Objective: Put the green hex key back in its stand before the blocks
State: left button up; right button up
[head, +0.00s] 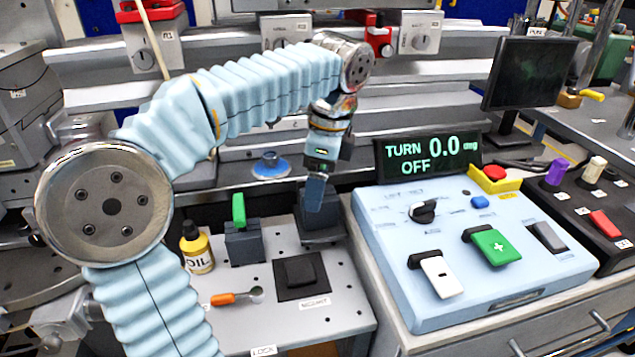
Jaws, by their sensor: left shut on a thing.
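The green hex key (239,210) stands upright, its green part rising from a dark block-like stand (244,247) left of centre on the grey bench plate. My left gripper (315,192) points down to the right of it, at a second dark block (322,228), and is clearly apart from the green key. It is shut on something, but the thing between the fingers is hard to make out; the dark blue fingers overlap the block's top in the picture. I cannot tell whether they touch the block. My right gripper is not in view.
A yellow oil bottle (196,247), an orange-handled tool (236,297) and a black square pad (301,276) are on the plate. A pale blue control box (470,255) stands to the right, with a display reading "TURN OFF 0.0" (428,153) behind it. The plate's front is mostly clear.

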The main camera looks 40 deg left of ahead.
pick_arm(q)
jog(key=shift+f, duration=0.1)
jog(key=o, duration=1.2)
jog(key=shift+o, duration=0.2)
notch_tip(320, 180, up, 8)
jog(key=d+p, duration=0.1)
jog(key=shift+w+f, duration=0.15)
jog(key=shift+w, duration=0.1)
